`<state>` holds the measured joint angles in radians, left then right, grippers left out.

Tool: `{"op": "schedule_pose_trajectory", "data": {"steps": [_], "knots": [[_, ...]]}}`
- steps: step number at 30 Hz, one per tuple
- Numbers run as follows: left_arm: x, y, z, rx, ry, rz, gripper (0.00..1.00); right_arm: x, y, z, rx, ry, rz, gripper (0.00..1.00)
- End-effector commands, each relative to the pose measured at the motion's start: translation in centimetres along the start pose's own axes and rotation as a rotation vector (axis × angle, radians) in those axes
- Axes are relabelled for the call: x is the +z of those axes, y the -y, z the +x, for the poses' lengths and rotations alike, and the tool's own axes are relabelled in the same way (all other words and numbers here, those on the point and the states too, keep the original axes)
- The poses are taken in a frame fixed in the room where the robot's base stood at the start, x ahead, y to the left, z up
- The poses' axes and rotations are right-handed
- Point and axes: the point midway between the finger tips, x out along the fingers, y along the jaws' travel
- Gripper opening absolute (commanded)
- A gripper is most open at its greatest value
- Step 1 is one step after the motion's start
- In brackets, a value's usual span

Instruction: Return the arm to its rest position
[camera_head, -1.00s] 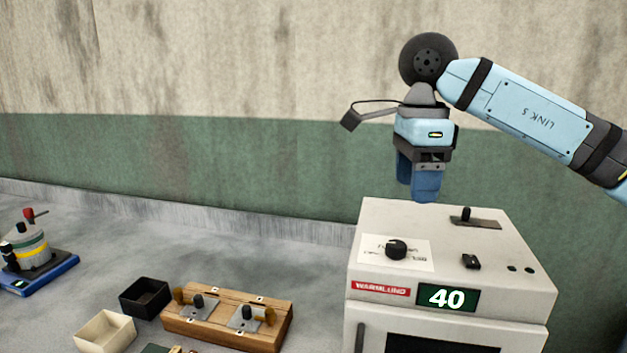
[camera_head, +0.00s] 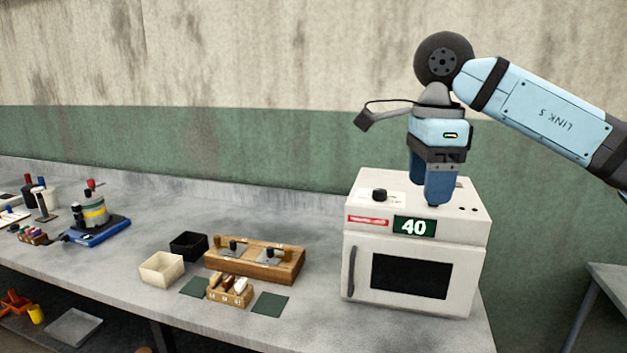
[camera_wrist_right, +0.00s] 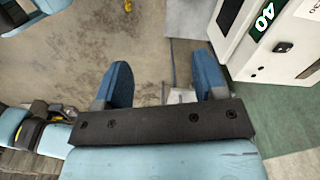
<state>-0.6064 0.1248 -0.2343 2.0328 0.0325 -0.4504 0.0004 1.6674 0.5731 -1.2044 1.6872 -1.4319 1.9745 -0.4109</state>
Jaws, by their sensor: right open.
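My right gripper (camera_head: 432,188) hangs with its blue fingers pointing down, in front of the white oven's top in the head view. In the right wrist view its two fingers (camera_wrist_right: 164,84) stand apart with nothing between them. The white oven (camera_head: 353,232) has a green display reading 40, a black knob and a closed door with a dark window. The oven also shows at the top right of the right wrist view (camera_wrist_right: 240,45). My left gripper is in neither view.
The oven stands at the right end of a grey table (camera_head: 130,290). Left of it are a wooden block with metal fittings (camera_head: 285,272), a black box (camera_head: 188,245), a cream box (camera_head: 162,268) and a blue-based device (camera_head: 98,235). Another table (camera_head: 608,280) stands at right.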

Motion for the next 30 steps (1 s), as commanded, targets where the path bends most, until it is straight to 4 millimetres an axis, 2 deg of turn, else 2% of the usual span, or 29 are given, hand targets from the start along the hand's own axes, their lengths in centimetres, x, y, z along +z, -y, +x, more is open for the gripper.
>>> {"op": "schedule_pose_trajectory", "data": {"steps": [1, 2, 3, 11, 16, 21, 25, 30], "knots": [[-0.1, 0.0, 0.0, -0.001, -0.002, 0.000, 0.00, 0.0, 0.0, 0.0, 0.000, 0.000, 0.000, 0.65], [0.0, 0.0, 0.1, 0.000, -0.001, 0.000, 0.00, 0.6, -0.1, 0.9, 0.018, 0.023, -0.008, 0.65], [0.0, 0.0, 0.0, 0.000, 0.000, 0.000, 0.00, 1.6, -0.3, 2.1, 0.047, 0.070, -0.020, 0.65], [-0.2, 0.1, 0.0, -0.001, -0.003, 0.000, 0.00, 7.7, -2.8, 8.0, 0.242, 0.385, -0.055, 0.65], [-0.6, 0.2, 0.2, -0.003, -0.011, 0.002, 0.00, 12.5, -5.7, 11.4, 0.449, 0.678, -0.020, 0.65], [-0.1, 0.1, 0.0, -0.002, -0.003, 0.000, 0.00, 16.3, -8.4, 13.2, 0.718, 1.021, 0.106, 0.65], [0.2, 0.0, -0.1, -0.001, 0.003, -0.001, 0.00, 17.8, -9.3, 13.8, 0.931, 1.266, 0.267, 0.65], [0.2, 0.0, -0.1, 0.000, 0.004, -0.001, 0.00, 17.6, -8.7, 15.2, 1.215, 1.550, 0.557, 0.65]]}}
